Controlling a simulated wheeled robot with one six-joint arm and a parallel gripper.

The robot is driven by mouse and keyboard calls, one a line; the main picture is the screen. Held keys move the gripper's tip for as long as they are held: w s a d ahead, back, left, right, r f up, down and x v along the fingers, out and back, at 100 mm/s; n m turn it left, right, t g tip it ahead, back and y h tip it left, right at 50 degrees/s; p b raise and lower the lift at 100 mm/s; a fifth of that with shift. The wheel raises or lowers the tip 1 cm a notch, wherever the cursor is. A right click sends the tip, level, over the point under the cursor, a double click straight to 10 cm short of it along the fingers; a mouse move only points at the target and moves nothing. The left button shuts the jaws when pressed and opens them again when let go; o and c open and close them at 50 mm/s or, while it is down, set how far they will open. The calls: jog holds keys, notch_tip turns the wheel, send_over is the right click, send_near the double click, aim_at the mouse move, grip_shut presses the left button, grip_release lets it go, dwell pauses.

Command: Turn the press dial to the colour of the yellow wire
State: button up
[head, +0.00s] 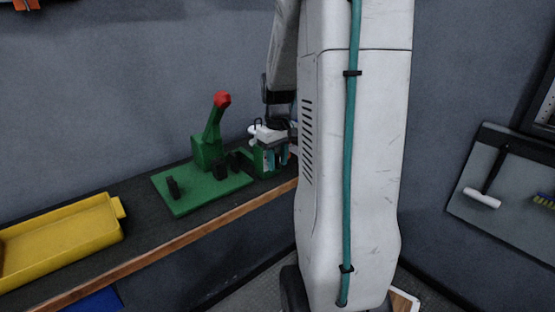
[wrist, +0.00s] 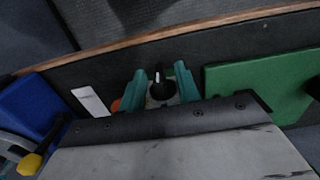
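The green press (head: 207,152) stands on the bench, with a red knob on top of its lever. Its green base plate also shows in the wrist view (wrist: 255,84). My gripper (head: 275,158) is just right of the press, low over the bench and partly hidden by my arm. In the wrist view my gripper (wrist: 162,88) has its two teal fingers apart, one on each side of a dark round knob (wrist: 161,91) with a white pointer mark. I cannot tell whether the fingers touch it. No yellow wire can be made out.
A yellow tray (head: 62,238) lies on the bench at left. A wall board (head: 510,195) with tools hangs at right. In the wrist view, a blue object (wrist: 30,108), a white strip (wrist: 91,101) and a yellow-and-black handle (wrist: 30,163) lie left of my gripper.

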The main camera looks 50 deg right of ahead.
grip_shut()
jog(key=shift+d+y, duration=0.1)
jog(key=shift+y, duration=0.2)
jog(key=y, duration=0.1)
jog(key=t+y, duration=0.1)
jog(key=y, duration=0.3)
jog(key=shift+d+f, duration=0.1)
jog(key=shift+d, duration=0.2)
jog(key=t+y, duration=0.1)
jog(key=y, duration=0.2)
jog(key=t+y, duration=0.1)
jog(key=y, duration=0.2)
jog(key=shift+s+d+f, duration=0.1)
jog(key=shift+d+f, duration=0.05)
jog(key=shift+f, duration=0.05)
dwell(0.4)
grip_release()
